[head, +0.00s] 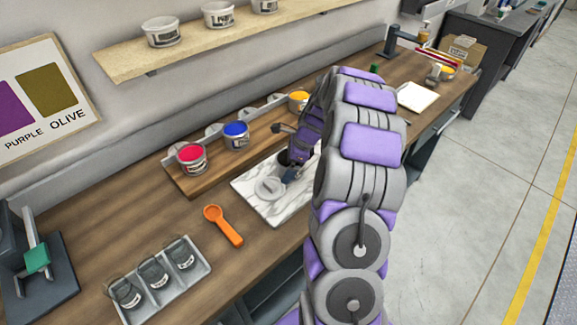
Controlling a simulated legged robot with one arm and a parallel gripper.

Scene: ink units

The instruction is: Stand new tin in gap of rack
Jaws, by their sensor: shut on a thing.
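The wooden rack (212,178) holds a red tin (191,159), a blue tin (236,136) and a yellow tin (299,102) along its back. An empty space shows between the blue and yellow tins. My gripper (288,152) is over the back right of a white marbled slab, in front of that space. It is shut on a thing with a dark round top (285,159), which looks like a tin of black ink. My gripper and arm hide most of it, and I cannot tell whether it touches the slab. The rack's right end is hidden behind my arm.
A shelf (200,45) with white tubs overhangs the back. A white sheet (417,97) lies beyond my arm.

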